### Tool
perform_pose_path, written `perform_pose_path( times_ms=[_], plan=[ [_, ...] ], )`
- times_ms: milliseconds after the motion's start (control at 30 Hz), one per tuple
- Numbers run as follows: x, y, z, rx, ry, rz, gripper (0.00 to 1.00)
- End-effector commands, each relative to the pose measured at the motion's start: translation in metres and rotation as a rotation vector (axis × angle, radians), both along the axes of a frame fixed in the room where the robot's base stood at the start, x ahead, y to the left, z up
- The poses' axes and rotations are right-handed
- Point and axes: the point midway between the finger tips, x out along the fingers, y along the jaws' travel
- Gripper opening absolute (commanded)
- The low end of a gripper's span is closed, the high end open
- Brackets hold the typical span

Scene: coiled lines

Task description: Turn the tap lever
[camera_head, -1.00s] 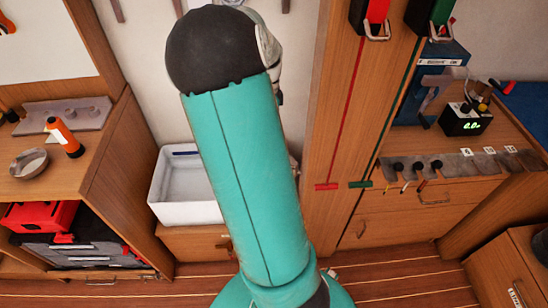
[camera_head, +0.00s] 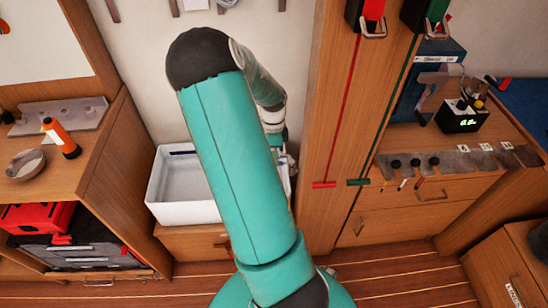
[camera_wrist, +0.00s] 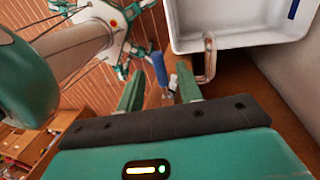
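The tap shows in the wrist view, with a blue lever handle (camera_wrist: 160,68) on a grey metal body (camera_wrist: 168,97) and a bent copper-coloured spout (camera_wrist: 210,58). The spout reaches toward the white basin (camera_wrist: 240,42). My gripper (camera_wrist: 160,72) is open, its two green fingers apart on either side of the blue handle in the picture. I cannot tell whether the handle lies between the fingertips or beyond them; no contact is visible. In the head view the basin (camera_head: 155,190) stands behind my arm, which hides the tap and the fingers.
A wooden cabinet (camera_head: 120,160) stands left of the basin. A wooden post (camera_head: 340,120) with red and green lines stands to the right. The shelf at left holds an orange bottle (camera_head: 60,138) and a bowl (camera_head: 25,164). The striped floor (camera_head: 400,280) in front is clear.

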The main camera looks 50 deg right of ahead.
Motion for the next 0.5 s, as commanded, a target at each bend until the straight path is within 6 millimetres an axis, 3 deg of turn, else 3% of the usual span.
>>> perform_pose_path(
  times_ms=[133,400,500],
  plan=[
    [-0.0019,0.0016,-0.011,-0.001,0.001,-0.001,0.36],
    [-0.0019,0.0021,-0.0126,0.0,0.0,0.0,0.36],
    [-0.0019,0.002,-0.0124,0.0,0.0,0.0,0.18]
  ],
)
